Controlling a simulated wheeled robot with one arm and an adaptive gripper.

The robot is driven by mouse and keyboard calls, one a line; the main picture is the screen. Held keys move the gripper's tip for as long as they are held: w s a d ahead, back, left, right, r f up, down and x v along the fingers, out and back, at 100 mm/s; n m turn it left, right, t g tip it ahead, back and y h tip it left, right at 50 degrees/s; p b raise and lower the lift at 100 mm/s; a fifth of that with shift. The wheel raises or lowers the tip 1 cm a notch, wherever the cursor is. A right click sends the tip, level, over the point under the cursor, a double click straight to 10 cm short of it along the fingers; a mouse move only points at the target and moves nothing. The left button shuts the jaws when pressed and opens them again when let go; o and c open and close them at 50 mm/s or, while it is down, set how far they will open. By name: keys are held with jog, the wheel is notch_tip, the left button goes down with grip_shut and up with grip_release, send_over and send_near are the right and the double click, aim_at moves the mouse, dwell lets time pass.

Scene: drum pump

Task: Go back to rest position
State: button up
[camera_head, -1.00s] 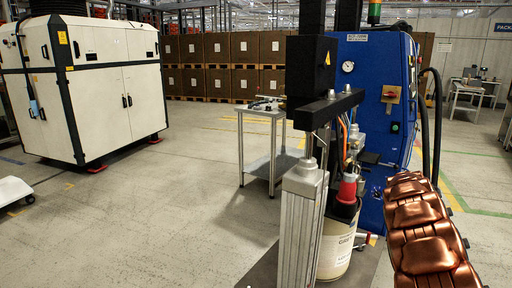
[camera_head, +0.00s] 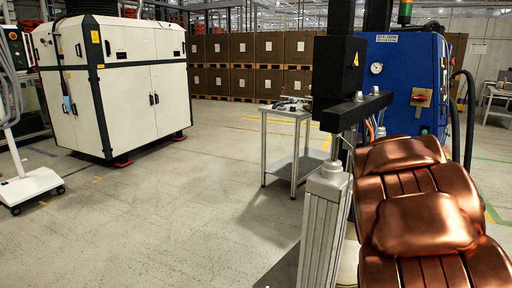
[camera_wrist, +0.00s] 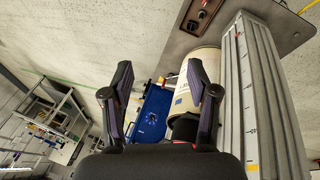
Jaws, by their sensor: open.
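My gripper (camera_wrist: 160,78) shows in the wrist view with its two dark fingers spread and nothing between them. The wrist view is tilted. It shows the pale drum (camera_wrist: 196,82) just beyond the right finger, beside the grey ribbed column (camera_wrist: 262,95) of the drum pump. In the head view my copper-coloured arm fills the lower right and hides most of the drum and the pump's lower parts. The pump's column (camera_head: 322,225) and black top box (camera_head: 338,75) stand just left of my arm. My gripper is not seen in the head view.
A blue cabinet (camera_head: 402,75) stands behind the pump. A small grey table (camera_head: 286,113) is in the middle, with a white machine (camera_head: 115,85) and a wheeled white stand (camera_head: 28,185) to the left. Stacked brown boxes (camera_head: 240,47) line the back. The floor at centre left is clear.

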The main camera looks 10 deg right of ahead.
jog(key=s+a+f+n+g+y, duration=0.2)
jog(key=s+a+n, duration=0.1)
jog(key=s+a, duration=0.95)
jog(key=s+a+f+n+g+y, duration=0.1)
jog(key=s+a+f+n+y, duration=0.15)
jog(key=s+a, duration=1.05)
jog(key=s+a+p+v, duration=0.1)
jog(key=s+p+v, duration=0.1)
jog(key=p+v, duration=1.2)
notch_tip(320, 180, up, 2)
jog(key=shift+w+a+r+n+t+p, duration=0.2)
jog(key=shift+w+r+n+t+p, duration=0.1)
jog(key=shift+n+t, duration=0.1)
